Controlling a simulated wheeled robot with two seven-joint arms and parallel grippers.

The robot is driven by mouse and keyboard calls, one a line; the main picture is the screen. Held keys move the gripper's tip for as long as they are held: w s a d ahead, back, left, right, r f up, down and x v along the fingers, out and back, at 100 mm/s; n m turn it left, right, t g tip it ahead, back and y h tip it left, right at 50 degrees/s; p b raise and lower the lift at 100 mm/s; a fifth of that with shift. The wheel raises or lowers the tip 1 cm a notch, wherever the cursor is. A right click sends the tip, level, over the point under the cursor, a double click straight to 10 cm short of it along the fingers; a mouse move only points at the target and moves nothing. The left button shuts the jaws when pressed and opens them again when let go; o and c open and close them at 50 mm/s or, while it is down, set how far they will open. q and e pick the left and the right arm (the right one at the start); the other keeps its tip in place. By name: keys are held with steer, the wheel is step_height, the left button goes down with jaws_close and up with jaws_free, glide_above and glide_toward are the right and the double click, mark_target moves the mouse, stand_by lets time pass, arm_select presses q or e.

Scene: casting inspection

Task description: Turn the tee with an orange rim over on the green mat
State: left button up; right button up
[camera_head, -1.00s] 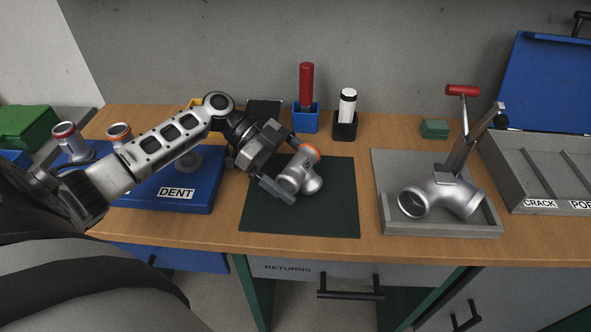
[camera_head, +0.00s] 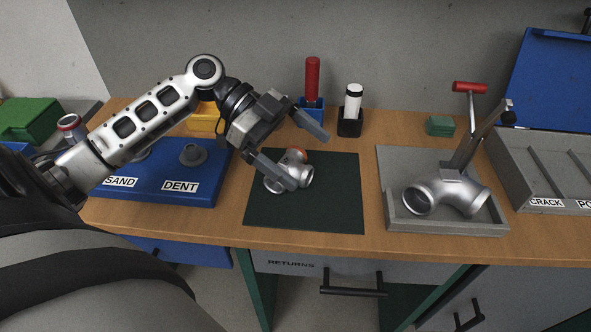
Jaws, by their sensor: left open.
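The silver tee with an orange rim (camera_head: 305,175) lies on the dark green mat (camera_head: 335,205), towards its back left. Its orange rim shows at the far side, partly behind my finger. One plain opening faces right and another end points to the front left. My left gripper (camera_head: 306,159) is open, with its fingers spread above the tee. The nearer finger covers part of the tee, and I see no grip on it.
A blue tray (camera_head: 150,198) with SAND and DENT labels is left of the mat. A blue holder (camera_head: 312,117) and black holder (camera_head: 349,128) stand behind. The mat's front is clear.

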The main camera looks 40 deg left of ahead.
arm_select(q)
steer(key=s+d+r, duration=0.4)
steer(key=s+d, duration=0.1)
steer(key=s, duration=0.3)
steer(key=shift+r, duration=0.2)
arm_select(e)
steer(key=shift+f, duration=0.3)
arm_select(q)
steer(key=shift+d, duration=0.1)
arm_select(e)
steer(key=shift+s, duration=0.15)
